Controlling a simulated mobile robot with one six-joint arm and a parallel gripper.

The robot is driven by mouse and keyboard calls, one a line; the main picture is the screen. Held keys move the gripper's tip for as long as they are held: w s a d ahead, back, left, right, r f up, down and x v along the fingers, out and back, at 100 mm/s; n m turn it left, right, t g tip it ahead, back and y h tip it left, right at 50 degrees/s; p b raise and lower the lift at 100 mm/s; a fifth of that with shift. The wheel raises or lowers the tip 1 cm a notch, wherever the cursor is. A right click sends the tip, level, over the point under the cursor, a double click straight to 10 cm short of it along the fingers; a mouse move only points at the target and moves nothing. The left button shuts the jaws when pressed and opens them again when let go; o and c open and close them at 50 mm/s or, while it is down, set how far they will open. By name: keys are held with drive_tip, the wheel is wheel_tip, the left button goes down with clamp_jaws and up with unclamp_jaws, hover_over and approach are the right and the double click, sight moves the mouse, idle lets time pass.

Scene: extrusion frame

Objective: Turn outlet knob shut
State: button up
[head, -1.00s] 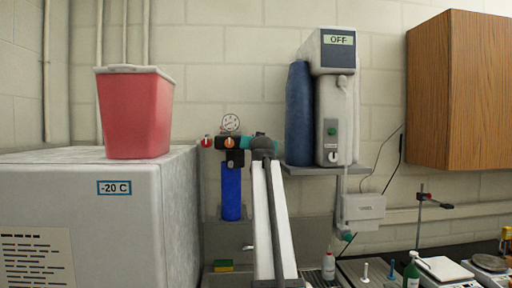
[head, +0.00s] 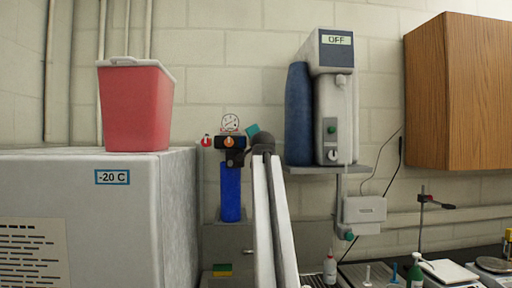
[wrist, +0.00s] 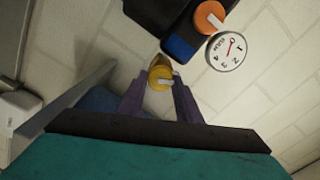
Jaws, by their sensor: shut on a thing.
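In the wrist view, a round yellow knob (wrist: 160,73) with a pale pointer bar sits between the fingers of my gripper (wrist: 159,84). The gripper is shut on this knob. An orange knob (wrist: 210,17) with a white bar and a round white gauge (wrist: 229,51) with a red needle are above and right of it. In the head view, the orange knob (head: 230,142), a red knob (head: 206,141) and the gauge (head: 230,122) sit above a blue filter housing (head: 231,192). My arm hides the yellow knob there.
A water unit (head: 334,115) reading OFF stands on a shelf (head: 318,170) close right of my arm. A freezer (head: 85,240) carrying a red bin (head: 135,108) is at left. A wooden cabinet (head: 460,90) hangs at right. Bench items are at lower right.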

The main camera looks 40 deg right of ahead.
drive_tip(key=m+b, duration=0.1)
drive_tip(key=m, duration=0.4)
drive_tip(key=shift+f, duration=0.2)
drive_tip(key=shift+m, duration=0.4)
drive_tip(key=o, duration=1)
drive_tip(key=shift+s, duration=0.1)
drive_tip(key=shift+b, duration=0.3)
drive_tip(key=b+v, duration=0.3)
drive_tip(key=v, duration=1)
drive_tip(key=shift+s+a, duration=0.25)
drive_tip(key=shift+s, duration=0.05)
drive_tip(key=shift+r, duration=0.15)
